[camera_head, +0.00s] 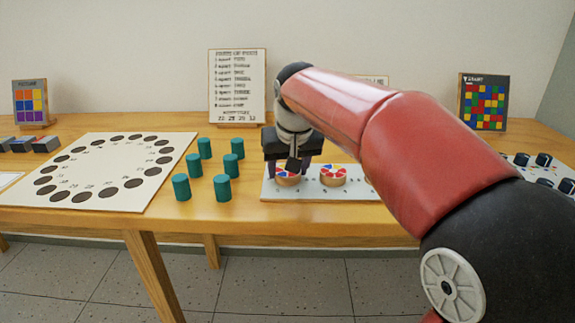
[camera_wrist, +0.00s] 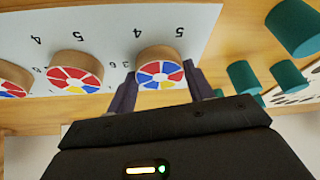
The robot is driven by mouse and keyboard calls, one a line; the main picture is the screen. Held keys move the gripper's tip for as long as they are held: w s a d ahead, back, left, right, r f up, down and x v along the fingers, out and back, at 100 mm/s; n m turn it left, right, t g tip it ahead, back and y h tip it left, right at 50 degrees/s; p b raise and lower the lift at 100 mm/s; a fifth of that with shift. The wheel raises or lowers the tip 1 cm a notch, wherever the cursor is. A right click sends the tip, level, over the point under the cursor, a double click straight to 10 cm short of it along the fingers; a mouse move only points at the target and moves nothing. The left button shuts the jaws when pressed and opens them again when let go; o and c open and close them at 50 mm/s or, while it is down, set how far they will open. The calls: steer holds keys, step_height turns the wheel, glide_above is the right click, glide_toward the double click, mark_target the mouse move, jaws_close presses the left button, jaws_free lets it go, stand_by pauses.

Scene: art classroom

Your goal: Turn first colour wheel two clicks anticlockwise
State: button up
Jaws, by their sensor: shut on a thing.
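The first colour wheel (camera_head: 288,179) is a round wooden disc with a red, blue, yellow and white segmented face. It sits at the left end of a white numbered board (camera_head: 310,192). My gripper (camera_head: 287,171) points down over it. In the wrist view, the two dark fingers stand on opposite sides of this wheel (camera_wrist: 161,70), and my gripper is shut on it. A second wheel (camera_head: 333,175), red and white, stands to its right and shows in the wrist view (camera_wrist: 75,73). A third wheel (camera_wrist: 10,83) is partly in the wrist view; my arm hides it in the head view.
Several green cylinders (camera_head: 222,187) stand left of the board. A white sheet with dark discs (camera_head: 120,195) lies farther left. An upright text card (camera_head: 237,87) stands behind. A picture board (camera_head: 484,101) and a panel with dark knobs (camera_head: 544,160) are at the right.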

mark_target(304, 182)
steer(key=n+y, duration=0.1)
steer(key=n, duration=0.1)
steer(key=n+g+y, duration=0.1)
steer(key=n, duration=0.2)
steer(key=shift+w+d+n, duration=0.1)
steer(key=shift+d+n, duration=0.05)
steer(key=shift+n, duration=0.15)
steer(key=n+g, duration=0.1)
steer(key=n, duration=0.2)
steer(key=n+y, duration=0.1)
steer(key=n, duration=0.2)
steer(key=shift+w+g, duration=0.1)
steer(key=shift+g, duration=0.3)
steer(key=o, duration=1)
steer(key=shift+d+r, duration=0.1)
steer(key=v, duration=0.7)
steer(key=shift+d+r, duration=0.2)
steer(key=shift+r, duration=0.05)
